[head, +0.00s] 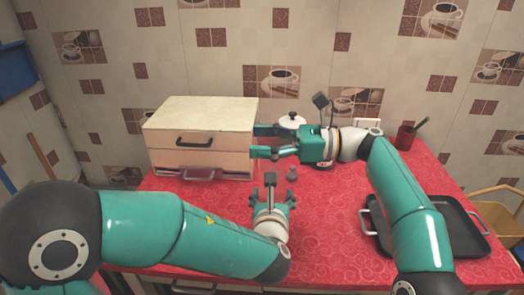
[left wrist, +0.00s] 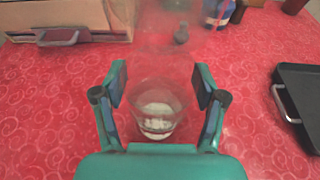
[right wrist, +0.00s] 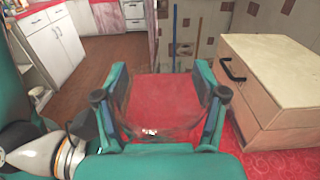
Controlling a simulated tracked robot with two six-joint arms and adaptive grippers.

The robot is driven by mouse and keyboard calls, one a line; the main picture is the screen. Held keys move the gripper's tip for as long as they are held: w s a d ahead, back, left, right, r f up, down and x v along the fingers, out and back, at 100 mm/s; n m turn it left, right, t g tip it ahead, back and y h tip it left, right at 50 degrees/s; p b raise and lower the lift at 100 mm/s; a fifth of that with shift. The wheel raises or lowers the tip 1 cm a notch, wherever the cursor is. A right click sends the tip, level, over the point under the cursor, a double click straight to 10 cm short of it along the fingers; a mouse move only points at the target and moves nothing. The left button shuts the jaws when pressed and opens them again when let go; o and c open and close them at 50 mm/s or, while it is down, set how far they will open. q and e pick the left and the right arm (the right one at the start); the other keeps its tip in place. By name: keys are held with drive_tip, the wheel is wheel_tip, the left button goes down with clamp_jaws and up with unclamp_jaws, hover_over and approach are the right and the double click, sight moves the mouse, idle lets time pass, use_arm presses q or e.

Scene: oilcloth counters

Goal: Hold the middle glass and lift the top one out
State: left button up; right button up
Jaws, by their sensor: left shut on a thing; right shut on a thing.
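The glasses are clear and hard to make out; I cannot pick them out in the head view. In the left wrist view a clear glass (left wrist: 158,108) stands between the fingers of my left gripper (left wrist: 159,84), which is shut on it. I cannot tell how many glasses are nested there. My right gripper (head: 264,142) is higher and farther back, fingers pointing left. In the right wrist view it is shut on a faint clear glass (right wrist: 158,105), which I take for the top one. Whether the held glasses still touch is not clear.
A wooden drawer box (head: 205,143) stands at the back left of the red counter (head: 330,222). A small grey object (head: 292,174) and a white-lidded pot (head: 291,121) are near the right gripper. A black tray (head: 460,235) lies at right. A red cup (head: 406,137) stands behind it.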

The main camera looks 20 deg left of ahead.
use_arm(q)
drive_tip(key=o, duration=1.4)
